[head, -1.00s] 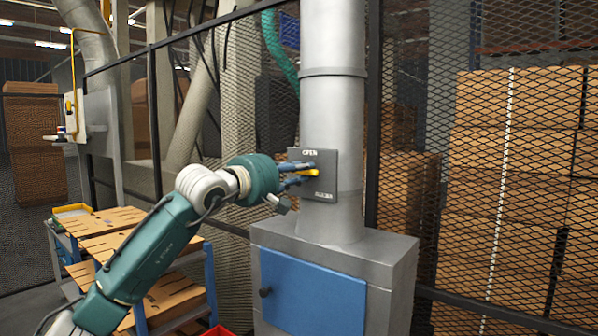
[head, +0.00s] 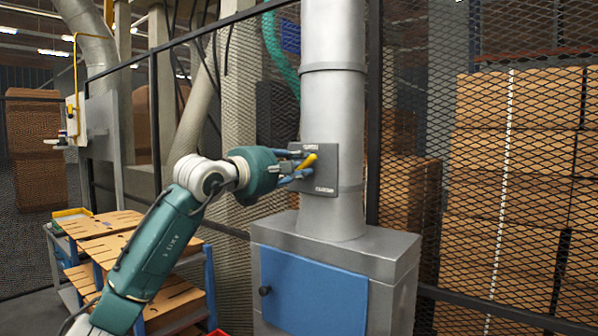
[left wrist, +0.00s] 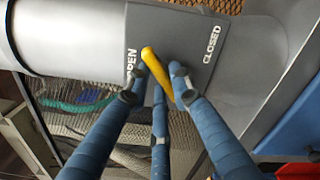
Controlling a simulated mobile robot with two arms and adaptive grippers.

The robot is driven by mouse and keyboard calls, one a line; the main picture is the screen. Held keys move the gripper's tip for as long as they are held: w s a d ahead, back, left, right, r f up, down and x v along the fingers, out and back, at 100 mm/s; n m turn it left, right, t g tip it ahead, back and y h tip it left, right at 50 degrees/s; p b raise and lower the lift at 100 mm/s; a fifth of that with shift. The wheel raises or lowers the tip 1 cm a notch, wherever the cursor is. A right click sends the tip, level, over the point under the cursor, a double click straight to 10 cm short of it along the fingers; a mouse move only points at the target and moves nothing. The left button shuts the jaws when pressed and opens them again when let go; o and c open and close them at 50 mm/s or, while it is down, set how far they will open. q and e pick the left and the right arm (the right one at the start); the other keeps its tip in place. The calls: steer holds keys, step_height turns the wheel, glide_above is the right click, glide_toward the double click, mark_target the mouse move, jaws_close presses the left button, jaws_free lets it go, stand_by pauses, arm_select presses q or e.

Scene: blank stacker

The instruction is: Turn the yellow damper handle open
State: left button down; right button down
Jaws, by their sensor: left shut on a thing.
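The yellow damper handle (head: 307,162) sits on a dark grey plate (head: 327,163) fixed to the upright metal duct. The CLOSED label shows clear to the right on the plate (left wrist: 180,28). The handle's pivot is hidden. My right gripper is not in view.
The duct (head: 333,115) stands on a grey cabinet (head: 395,255) with a blue door (head: 312,295). A mesh fence (head: 480,130) runs behind, with stacked cartons (head: 515,180) beyond it. A cart with brown boards (head: 105,222) stands at left, near my left arm.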

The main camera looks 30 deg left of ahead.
arm_select(q)
steer(key=n+b, duration=0.1)
steer(key=n, duration=0.3)
steer(key=shift+a+n, duration=0.1)
steer(key=shift+n, duration=0.2)
steer(key=n+b, duration=0.1)
steer(key=n, duration=0.4)
steer(key=shift+b, duration=0.3)
steer(key=shift+n, duration=0.3)
steer(key=c, duration=1.8)
jaws_free()
steer(key=shift+o, duration=1.1)
steer(key=shift+a+f, duration=0.1)
steer(key=s, duration=1.2)
steer(key=shift+a, duration=0.45)
